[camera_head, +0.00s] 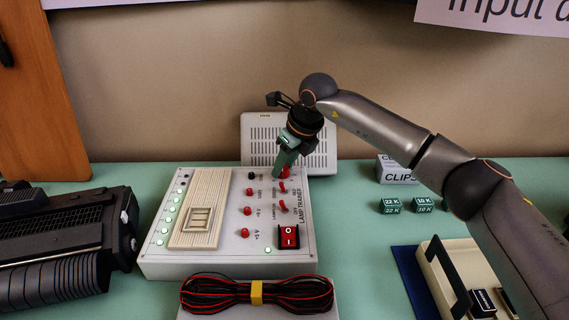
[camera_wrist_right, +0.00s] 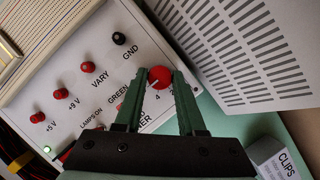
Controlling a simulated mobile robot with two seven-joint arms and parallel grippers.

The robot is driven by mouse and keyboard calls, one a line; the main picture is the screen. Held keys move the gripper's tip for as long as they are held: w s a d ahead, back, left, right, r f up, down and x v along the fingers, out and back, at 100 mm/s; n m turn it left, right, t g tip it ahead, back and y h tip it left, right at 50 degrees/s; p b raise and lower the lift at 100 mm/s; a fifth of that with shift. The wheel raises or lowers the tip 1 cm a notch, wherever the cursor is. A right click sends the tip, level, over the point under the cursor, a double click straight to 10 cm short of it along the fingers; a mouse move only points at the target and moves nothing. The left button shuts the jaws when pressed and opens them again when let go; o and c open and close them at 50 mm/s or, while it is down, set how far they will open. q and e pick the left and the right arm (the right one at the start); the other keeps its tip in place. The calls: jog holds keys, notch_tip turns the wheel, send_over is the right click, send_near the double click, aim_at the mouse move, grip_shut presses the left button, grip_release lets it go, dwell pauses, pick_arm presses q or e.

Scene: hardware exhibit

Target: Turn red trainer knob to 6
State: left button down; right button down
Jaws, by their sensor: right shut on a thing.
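The white lamp trainer box (camera_head: 155,262) stands on the green table with a breadboard, lit lamps and red terminals. Its red knob (camera_wrist_right: 159,77) is at the far right of the panel; a little of it also shows in the head view (camera_head: 285,173). My right gripper (camera_wrist_right: 159,81) has its green fingers on both sides of the knob, shut on it. In the head view the right gripper (camera_head: 282,166) points down at the panel. Digits 4 and 2 show beside the knob; the rest of the scale is hidden. My left gripper is not in view.
A vented grey box (camera_head: 322,160) stands close behind the trainer. A coil of red and black wire (camera_head: 215,294) lies in front. A black device (camera_head: 60,285) is at the left. A clips box (camera_head: 396,172), small green blocks (camera_head: 392,206) and a cream tray (camera_head: 436,277) are at the right.

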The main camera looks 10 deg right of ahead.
jog(key=c, duration=0.5)
grip_release()
jog(key=shift+r, duration=0.15)
jog(key=v, duration=1.2)
jog(key=shift+s+p, duration=0.15)
jog(key=shift+p, duration=0.25)
jog(key=shift+s+d, duration=0.1)
